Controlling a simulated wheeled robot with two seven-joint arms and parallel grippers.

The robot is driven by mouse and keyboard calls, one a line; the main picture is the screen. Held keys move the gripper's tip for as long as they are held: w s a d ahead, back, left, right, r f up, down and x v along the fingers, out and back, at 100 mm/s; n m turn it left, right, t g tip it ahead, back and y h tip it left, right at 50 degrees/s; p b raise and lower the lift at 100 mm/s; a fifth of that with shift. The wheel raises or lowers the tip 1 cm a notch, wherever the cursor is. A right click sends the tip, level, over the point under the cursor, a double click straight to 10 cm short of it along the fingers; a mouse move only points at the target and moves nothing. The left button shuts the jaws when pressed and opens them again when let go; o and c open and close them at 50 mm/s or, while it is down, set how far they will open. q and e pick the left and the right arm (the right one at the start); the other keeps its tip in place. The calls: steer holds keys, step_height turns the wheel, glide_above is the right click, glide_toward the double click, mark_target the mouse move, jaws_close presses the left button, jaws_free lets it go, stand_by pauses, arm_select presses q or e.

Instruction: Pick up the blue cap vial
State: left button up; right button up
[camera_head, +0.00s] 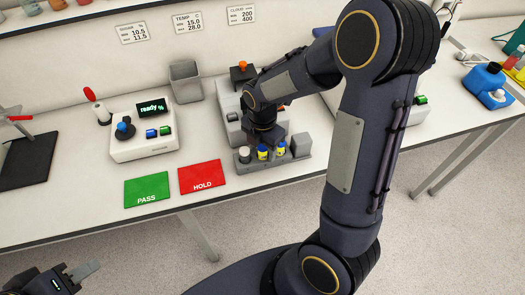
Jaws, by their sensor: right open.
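A grey vial rack (272,160) stands near the front edge of the bench. It holds a white-capped vial (244,154) at the left, a vial with blue and yellow on it (263,152) in the middle, and a similar small vial (280,148) at the right. Which of these has the blue cap is too small to tell surely. My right gripper (264,137) is open, pointing down just above and behind the middle vial; its fingers are largely hidden. My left gripper (82,272) is at the lower left, away from the bench, and its opening is unclear.
A red HOLD mat (201,177) and a green PASS mat (147,191) lie left of the rack. Behind them are a white instrument (144,144) reading "ready" and a grey bin (186,83). A blue container (485,84) stands far right. My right arm hides part of the bench.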

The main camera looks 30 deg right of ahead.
steer(key=c, duration=1.1)
steer(key=shift+o, duration=0.2)
